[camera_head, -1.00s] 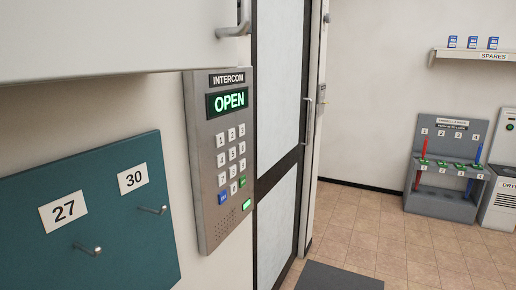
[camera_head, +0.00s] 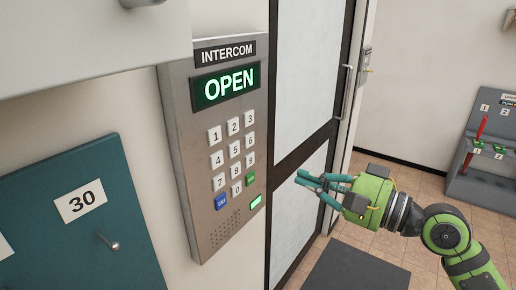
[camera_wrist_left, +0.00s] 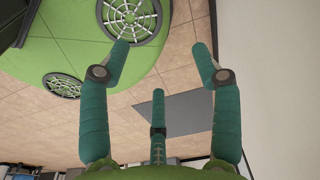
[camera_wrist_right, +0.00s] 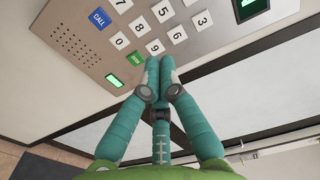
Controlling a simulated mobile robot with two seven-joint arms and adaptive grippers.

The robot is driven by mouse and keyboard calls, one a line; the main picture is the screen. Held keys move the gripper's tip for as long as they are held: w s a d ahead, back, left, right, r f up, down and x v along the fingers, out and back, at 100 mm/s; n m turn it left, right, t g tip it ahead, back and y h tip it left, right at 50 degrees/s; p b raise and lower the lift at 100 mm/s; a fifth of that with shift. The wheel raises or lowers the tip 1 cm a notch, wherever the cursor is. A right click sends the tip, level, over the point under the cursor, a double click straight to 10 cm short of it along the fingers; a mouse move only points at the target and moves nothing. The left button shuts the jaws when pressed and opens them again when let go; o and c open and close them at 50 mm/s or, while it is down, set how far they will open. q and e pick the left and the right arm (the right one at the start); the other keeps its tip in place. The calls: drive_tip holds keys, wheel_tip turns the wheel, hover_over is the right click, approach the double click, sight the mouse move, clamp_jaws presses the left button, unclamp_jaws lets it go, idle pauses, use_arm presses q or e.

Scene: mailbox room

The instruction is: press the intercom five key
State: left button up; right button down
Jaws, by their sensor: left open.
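The grey intercom panel (camera_head: 183,105) hangs on the wall, its green display reading OPEN. The white five key (camera_head: 234,149) is in the middle of the second key row. It also shows near the top of the right wrist view (camera_wrist_right: 162,11). My right gripper (camera_head: 302,181) is to the right of the panel, fingers pointing left, with a visible gap to the panel's edge. In the right wrist view its fingers (camera_wrist_right: 158,65) are together, with nothing seen between them. My left gripper (camera_wrist_left: 160,46) is open and empty above the floor; it is outside the head view.
A teal board (camera_head: 125,230) with a hook and the number 30 is left of the intercom. A pale box edge (camera_head: 90,45) overhangs at upper left. A framed door (camera_head: 310,75) is behind my right gripper. A dark mat (camera_head: 350,270) lies on the floor.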

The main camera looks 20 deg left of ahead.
sight(235, 151)
drive_tip(key=p+x, duration=0.5)
drive_tip(key=x, duration=0.7)
drive_tip(key=shift+a+r, duration=0.1)
drive_tip(key=shift+a, duration=0.2)
drive_tip(key=shift+w+a, duration=0.2)
drive_tip(key=shift+a, duration=0.5)
use_arm(q)
drive_tip(key=r, duration=0.2)
drive_tip(key=s+r, duration=0.1)
drive_tip(key=r, duration=0.2)
drive_tip(key=shift+r, duration=0.15)
drive_tip(key=shift+s, duration=0.15)
use_arm(e)
drive_tip(key=shift+w+a, duration=0.15)
drive_tip(key=shift+a, duration=0.45)
use_arm(q)
drive_tip(key=shift+s+f, duration=0.15)
drive_tip(key=shift+f, duration=0.1)
use_arm(e)
drive_tip(key=shift+d+r, duration=0.1)
use_arm(q)
drive_tip(key=shift+d, duration=0.15)
